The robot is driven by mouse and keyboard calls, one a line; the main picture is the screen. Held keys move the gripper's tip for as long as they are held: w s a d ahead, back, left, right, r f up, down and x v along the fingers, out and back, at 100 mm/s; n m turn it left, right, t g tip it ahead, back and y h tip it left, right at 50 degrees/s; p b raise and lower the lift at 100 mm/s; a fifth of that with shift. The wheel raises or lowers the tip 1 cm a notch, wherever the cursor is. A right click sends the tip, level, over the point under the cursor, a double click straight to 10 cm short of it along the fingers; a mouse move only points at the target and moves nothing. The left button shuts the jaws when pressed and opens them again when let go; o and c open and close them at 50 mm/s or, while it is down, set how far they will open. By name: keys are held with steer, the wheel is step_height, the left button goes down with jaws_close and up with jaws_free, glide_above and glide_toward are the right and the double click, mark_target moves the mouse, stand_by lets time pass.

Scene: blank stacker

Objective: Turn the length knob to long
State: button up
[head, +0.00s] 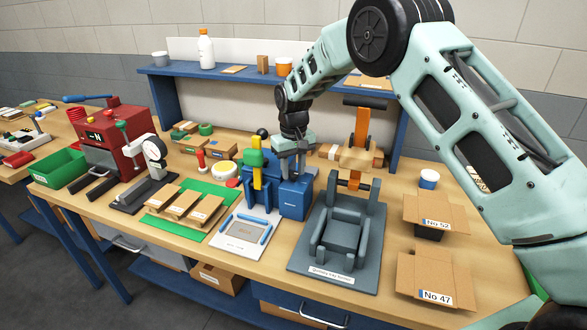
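A blue machine (292,200) with a yellow upright part (257,172) and a green piece on top stands in the middle of the bench; it looks like the blank stacker. My gripper (294,172) points down right over the blue box at the machine's right side. Its fingertips are small and close to or touching the box top; I cannot tell whether they are apart or gripping. I cannot make out the length knob; it may be hidden behind my gripper. A white plate with blue bars (243,234) lies in front of the machine.
A grey fixture (342,235) with an orange upright stands close on the right. Cardboard bins (433,282) are further right. A blue shelf (240,75) stands behind.

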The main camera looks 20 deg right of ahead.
mark_target(293, 173)
step_height(293, 173, up, 17)
steer(key=b, duration=0.3)
steer(key=shift+r, duration=0.2)
stand_by(0.4)
steer(key=s+a+f+n, duration=0.1)
steer(key=s+a, duration=0.2)
steer(key=s, duration=0.4)
steer(key=s+a+n+y, duration=0.1)
steer(key=s+a, duration=0.3)
steer(key=s, duration=0.3)
steer(key=s+a+f+n, duration=0.1)
steer(key=s+a, duration=0.2)
steer(key=s, duration=0.4)
steer(key=s+d+f+n, duration=0.1)
steer(key=s+d+f, duration=0.1)
steer(key=s, duration=0.9)
steer(key=s+d+f+n, duration=0.1)
steer(key=s+f, duration=0.4)
steer(key=s, duration=0.6)
steer(key=shift+s+d, duration=0.35)
steer(key=shift+d, duration=0.25)
